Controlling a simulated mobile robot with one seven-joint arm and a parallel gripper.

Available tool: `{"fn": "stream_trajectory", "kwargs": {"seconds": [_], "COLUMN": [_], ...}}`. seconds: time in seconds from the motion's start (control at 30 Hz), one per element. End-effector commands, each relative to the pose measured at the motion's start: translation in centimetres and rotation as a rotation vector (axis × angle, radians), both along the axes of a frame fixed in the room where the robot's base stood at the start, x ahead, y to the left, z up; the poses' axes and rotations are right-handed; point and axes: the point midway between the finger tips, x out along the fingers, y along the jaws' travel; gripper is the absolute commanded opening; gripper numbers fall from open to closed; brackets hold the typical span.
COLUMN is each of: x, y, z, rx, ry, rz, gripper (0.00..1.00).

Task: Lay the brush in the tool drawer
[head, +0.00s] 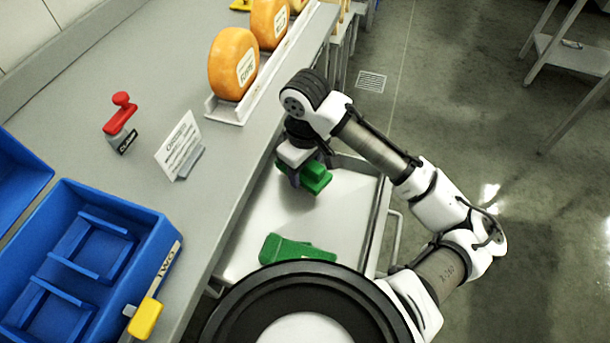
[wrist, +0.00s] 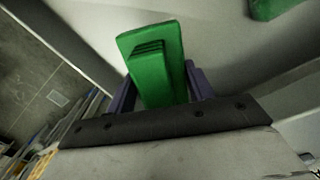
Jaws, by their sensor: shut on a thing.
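My gripper (head: 302,174) is shut on a green brush (head: 318,178), over the far part of the open tool drawer (head: 345,205). In the wrist view, the brush (wrist: 158,60) is a green block with a ridged step, held between my gripper's purple fingers (wrist: 160,88). The drawer is a shallow pale tray pulled out from under the counter. I cannot tell whether the brush touches the drawer floor. A second green thing (head: 290,250) lies in the near part of the drawer, partly hidden by my body; a corner of it shows in the wrist view (wrist: 272,8).
The grey counter (head: 165,95) runs along the drawer's left side. It bears orange cheese wheels (head: 232,64) on a rack, a red-handled stamp (head: 121,118), a sign card (head: 179,146) and a blue crate (head: 95,245) with a yellow tag. The drawer's middle is bare.

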Motion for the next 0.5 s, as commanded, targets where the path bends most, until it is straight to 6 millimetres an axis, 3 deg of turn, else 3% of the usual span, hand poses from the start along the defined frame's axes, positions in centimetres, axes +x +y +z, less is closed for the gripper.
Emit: {"fn": "stream_trajectory", "kwargs": {"seconds": [0.23,0.5], "x": [0.0,0.0], "y": [0.0,0.0], "z": [-3.2,-3.4], "rx": [0.001,0.001], "ry": [0.003,0.001], "rz": [-0.002,0.000], "gripper": [0.31,0.31]}}
